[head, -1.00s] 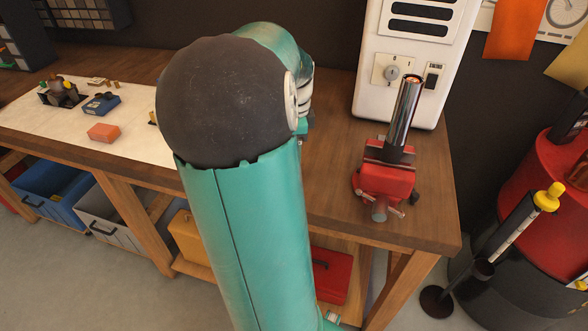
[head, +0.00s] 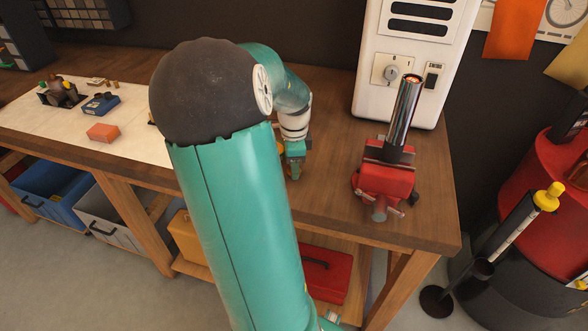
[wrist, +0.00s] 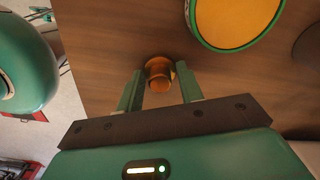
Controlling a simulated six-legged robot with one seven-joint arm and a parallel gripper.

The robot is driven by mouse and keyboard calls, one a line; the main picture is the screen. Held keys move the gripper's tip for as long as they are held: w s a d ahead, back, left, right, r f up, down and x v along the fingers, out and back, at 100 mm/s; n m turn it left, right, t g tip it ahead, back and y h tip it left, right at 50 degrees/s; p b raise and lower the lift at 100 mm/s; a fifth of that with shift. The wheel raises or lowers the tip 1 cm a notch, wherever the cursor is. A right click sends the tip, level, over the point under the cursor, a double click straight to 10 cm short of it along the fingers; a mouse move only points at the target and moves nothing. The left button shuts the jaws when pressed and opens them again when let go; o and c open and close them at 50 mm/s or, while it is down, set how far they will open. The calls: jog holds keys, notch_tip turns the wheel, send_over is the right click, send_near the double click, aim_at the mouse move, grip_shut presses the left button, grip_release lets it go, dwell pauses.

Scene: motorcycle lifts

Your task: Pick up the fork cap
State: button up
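The fork cap looks to be the small gold-orange cylindrical piece (wrist: 159,83) on the brown bench top in the wrist view. My gripper (wrist: 159,70) has its two green fingers apart, one on each side of this piece, with the piece at about the level of the fingertips. I see a gap beside each finger, and cannot tell how high the fingers are above the bench. In the head view my gripper (head: 294,172) points down at the bench, just right of my large teal arm link. The piece is not clearly seen there.
A round orange disc with a green rim (wrist: 240,15) lies close to the right of the gripper. A red vise (head: 385,182) holds an upright chrome tube (head: 405,115) further right. A white machine (head: 405,60) stands behind. Small parts lie on a pale mat (head: 60,125) at left.

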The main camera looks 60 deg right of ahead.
jog(key=c, duration=0.5)
jog(key=shift+c, duration=0.2)
jog(key=shift+r, duration=0.1)
